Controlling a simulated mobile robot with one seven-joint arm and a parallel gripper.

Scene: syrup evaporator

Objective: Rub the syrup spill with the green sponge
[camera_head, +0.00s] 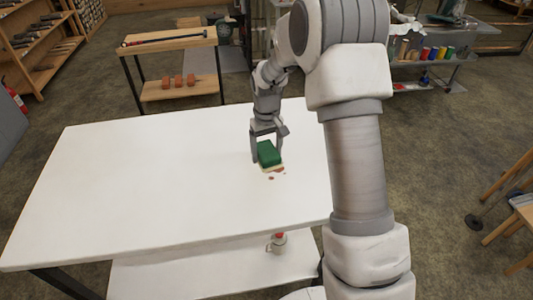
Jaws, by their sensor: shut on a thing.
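The green sponge (268,152) is a small block with a pale underside, near the right part of the white table (150,185). My gripper (267,150) points down and is shut on the sponge, with a finger on each side of it. The syrup spill (272,176) shows as small reddish-brown spots at the sponge's front edge. Part of the spill may be hidden under the sponge. I cannot tell whether the sponge touches the tabletop.
A jug with a red top (278,243) stands on the table's lower shelf. A wooden bench (170,42) with brick-like blocks below is behind. A shelf with coloured cans (435,53) is at the back right. The table's left and middle are clear.

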